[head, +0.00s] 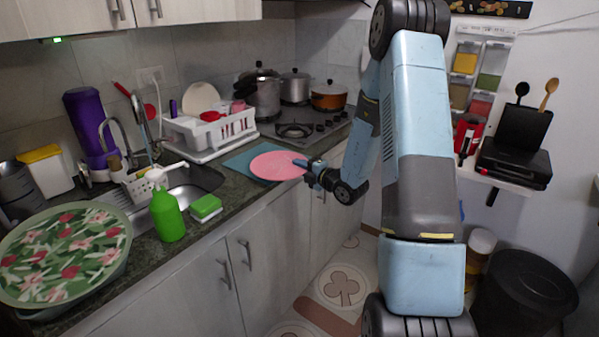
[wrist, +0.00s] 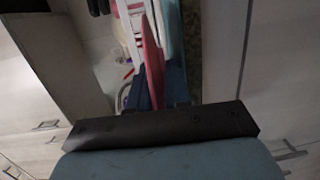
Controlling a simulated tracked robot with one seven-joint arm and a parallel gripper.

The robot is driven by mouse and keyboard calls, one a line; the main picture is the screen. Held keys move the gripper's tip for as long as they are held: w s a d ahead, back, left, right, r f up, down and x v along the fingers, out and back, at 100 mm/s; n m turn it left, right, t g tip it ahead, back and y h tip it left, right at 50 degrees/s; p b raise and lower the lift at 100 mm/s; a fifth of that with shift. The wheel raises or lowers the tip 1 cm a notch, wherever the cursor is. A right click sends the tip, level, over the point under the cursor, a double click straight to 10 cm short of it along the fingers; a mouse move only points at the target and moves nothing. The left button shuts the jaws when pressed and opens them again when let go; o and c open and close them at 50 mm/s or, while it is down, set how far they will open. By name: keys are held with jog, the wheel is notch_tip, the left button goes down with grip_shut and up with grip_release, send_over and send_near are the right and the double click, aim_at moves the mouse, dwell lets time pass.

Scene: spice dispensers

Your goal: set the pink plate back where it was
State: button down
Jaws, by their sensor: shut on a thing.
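The pink plate (head: 272,166) lies flat, or nearly so, over a teal mat (head: 240,161) on the counter, left of the stove. My gripper (head: 302,164) is shut on the plate's right edge, near the counter's front edge. In the wrist view the plate (wrist: 153,62) shows edge-on between the blue fingers (wrist: 157,95) of my gripper. I cannot tell whether the plate touches the mat or is held just above it.
A white dish rack (head: 208,135) stands behind the mat. A green sponge (head: 205,207), a green soap bottle (head: 166,210) and the sink lie to the left. The stove (head: 305,128) with several pots is at the back right. A large floral tray (head: 62,250) covers the near left counter.

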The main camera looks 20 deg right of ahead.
jog(key=shift+f, duration=0.9)
jog(key=shift+f, duration=0.1)
jog(key=c, duration=1.1)
grip_release()
